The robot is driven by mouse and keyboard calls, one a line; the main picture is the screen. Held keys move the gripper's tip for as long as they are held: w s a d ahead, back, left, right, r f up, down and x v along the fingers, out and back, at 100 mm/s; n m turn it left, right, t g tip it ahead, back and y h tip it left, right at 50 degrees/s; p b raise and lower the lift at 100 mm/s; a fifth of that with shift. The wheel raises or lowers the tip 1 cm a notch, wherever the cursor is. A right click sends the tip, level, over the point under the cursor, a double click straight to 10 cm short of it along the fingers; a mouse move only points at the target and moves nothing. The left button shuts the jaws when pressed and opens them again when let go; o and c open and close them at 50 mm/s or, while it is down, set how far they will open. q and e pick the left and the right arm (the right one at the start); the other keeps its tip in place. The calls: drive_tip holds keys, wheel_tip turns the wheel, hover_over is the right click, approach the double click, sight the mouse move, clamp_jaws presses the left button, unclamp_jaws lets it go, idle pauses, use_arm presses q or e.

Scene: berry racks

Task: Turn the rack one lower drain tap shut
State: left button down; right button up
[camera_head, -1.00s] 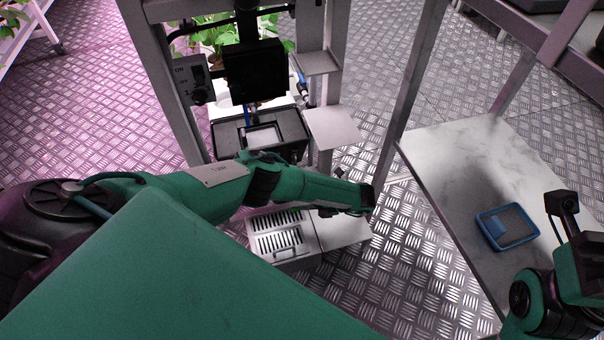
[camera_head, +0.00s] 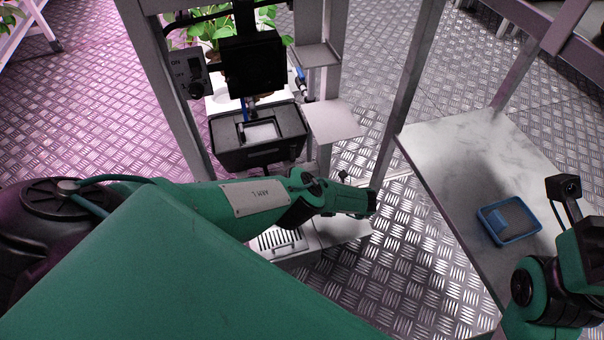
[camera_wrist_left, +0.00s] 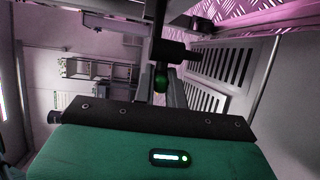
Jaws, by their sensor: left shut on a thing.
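In the left wrist view, my left gripper (camera_wrist_left: 161,92) is shut on a small dark part with a green glint (camera_wrist_left: 161,79), which sits between its two grey fingers. A black cylinder (camera_wrist_left: 173,52) lies just beyond the fingertips; it looks like part of the tap, but I cannot tell how far the tap is turned. In the head view, my left arm reaches in from the left, in front of the rack (camera_head: 335,118). Its fingertips and the tap cannot be made out there. My right arm is at the lower right, and its fingers are not in view.
A black bin (camera_head: 228,157) and a switch box (camera_head: 190,75) are on the rack. A slotted white box (camera_head: 296,255) stands low behind my left arm. A white table (camera_head: 440,150) at right holds a blue tray (camera_head: 483,222). Patterned metal floor lies between.

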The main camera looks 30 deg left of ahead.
use_arm(q)
drive_tip(key=shift+s, duration=0.1)
idle(0.4)
drive_tip(key=shift+f, duration=0.1)
drive_tip(key=c, duration=1.4)
unclamp_jaws()
drive_tip(key=shift+c, duration=0.2)
